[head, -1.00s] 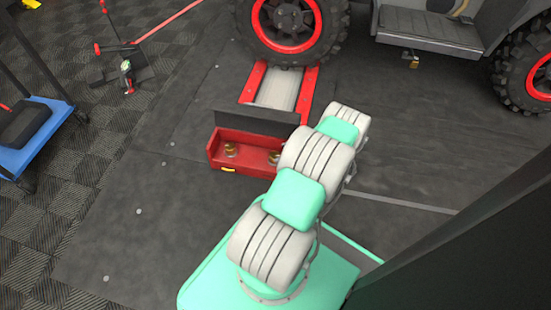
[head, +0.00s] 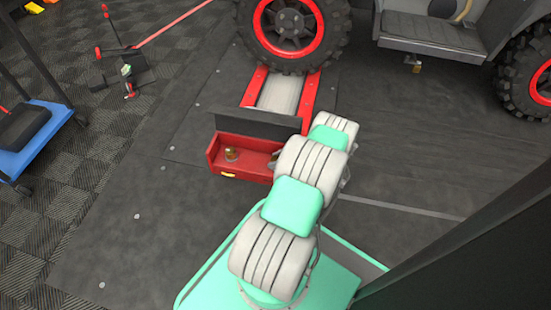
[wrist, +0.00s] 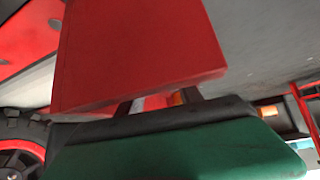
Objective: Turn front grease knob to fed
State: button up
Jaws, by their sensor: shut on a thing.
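The red open-fronted box (head: 228,172) stands on the floor at the end of the roller track, with a dark upright flap behind it. One brass knob (head: 231,154) shows at its left; its right end is mostly covered by my arm. In the wrist view, my gripper (wrist: 158,102) has two dark fingers beside a large red panel (wrist: 135,50). The knob's setting and any marking cannot be read.
A vehicle's red-rimmed wheel (head: 290,25) sits at the far end of the roller track (head: 282,95). A blue cart (head: 30,135) stands at the left, and a red-and-black stand (head: 125,70) behind it. The dark floor left of the box is clear.

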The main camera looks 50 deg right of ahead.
jog(key=shift+a, duration=0.25)
jog(key=c, duration=0.6)
